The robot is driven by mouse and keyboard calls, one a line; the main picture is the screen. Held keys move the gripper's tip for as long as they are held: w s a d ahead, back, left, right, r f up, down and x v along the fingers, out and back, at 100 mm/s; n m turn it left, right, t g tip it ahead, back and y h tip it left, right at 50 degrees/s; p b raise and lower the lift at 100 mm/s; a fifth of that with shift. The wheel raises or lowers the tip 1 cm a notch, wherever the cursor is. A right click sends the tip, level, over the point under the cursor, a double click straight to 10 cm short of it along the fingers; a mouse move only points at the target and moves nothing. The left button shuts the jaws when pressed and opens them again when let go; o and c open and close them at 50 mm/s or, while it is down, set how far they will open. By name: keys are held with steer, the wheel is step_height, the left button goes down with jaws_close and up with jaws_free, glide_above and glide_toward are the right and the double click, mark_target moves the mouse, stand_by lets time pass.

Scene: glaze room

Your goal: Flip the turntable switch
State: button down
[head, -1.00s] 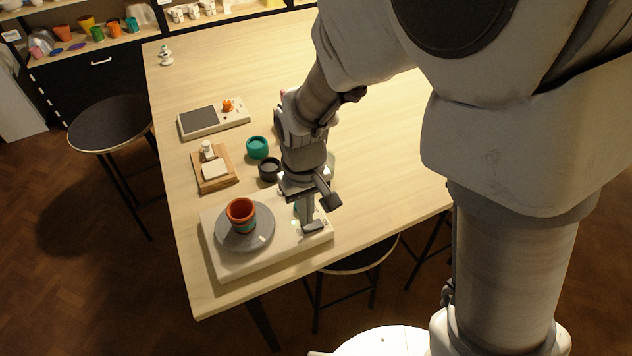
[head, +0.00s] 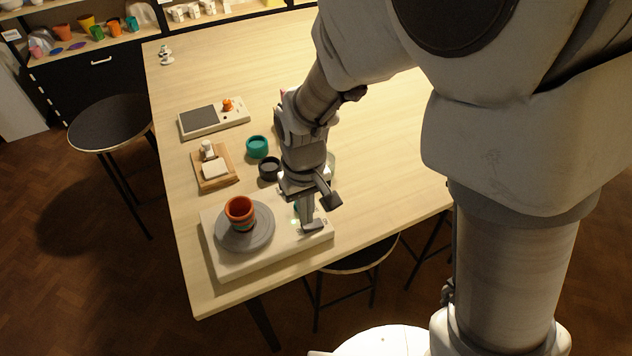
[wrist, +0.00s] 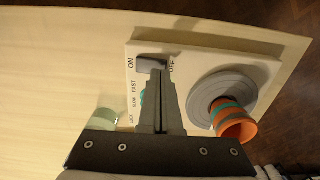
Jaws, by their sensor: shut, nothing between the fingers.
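The turntable unit (head: 283,246) is a cream box near the table's front corner. Its grey wheel (head: 262,238) carries an orange pot with green bands (head: 240,212). In the wrist view, the grey switch (wrist: 150,62) sits at the unit's edge between the words ON and OFF. My gripper (head: 312,225) is shut and empty, pointing down at the switch end of the unit. In the wrist view, its fingertips (wrist: 158,72) overlap the switch's lower edge; I cannot tell whether they touch it. A teal knob (wrist: 143,97) is partly hidden beside the fingers.
A teal bowl (head: 257,147), a dark cup (head: 269,168), a wooden board with a pale block (head: 214,168) and a scale-like device (head: 199,121) stand behind the unit. A translucent jar (wrist: 104,118) is near my gripper. The table's right side is clear. Stools stand around it.

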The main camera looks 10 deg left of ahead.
steer(key=shift+f+b, duration=0.75)
steer(key=shift+f, duration=0.25)
stand_by(0.8)
steer(key=shift+r, duration=0.1)
steer(key=shift+r+p, duration=2.85)
steer(key=shift+r, duration=0.7)
steer(key=d+r+m+t+y, duration=0.1)
steer(key=d+r+m+t, duration=0.2)
steer(key=d+r, duration=0.9)
steer(key=s+d+r+m+t+h, duration=0.1)
steer(key=s+d+r+m+t, duration=0.1)
steer(key=s+d+r, duration=0.5)
steer(key=shift+s+d+m+t, duration=0.3)
steer(key=shift+s+d+m, duration=0.25)
steer(key=shift+s+m, duration=0.05)
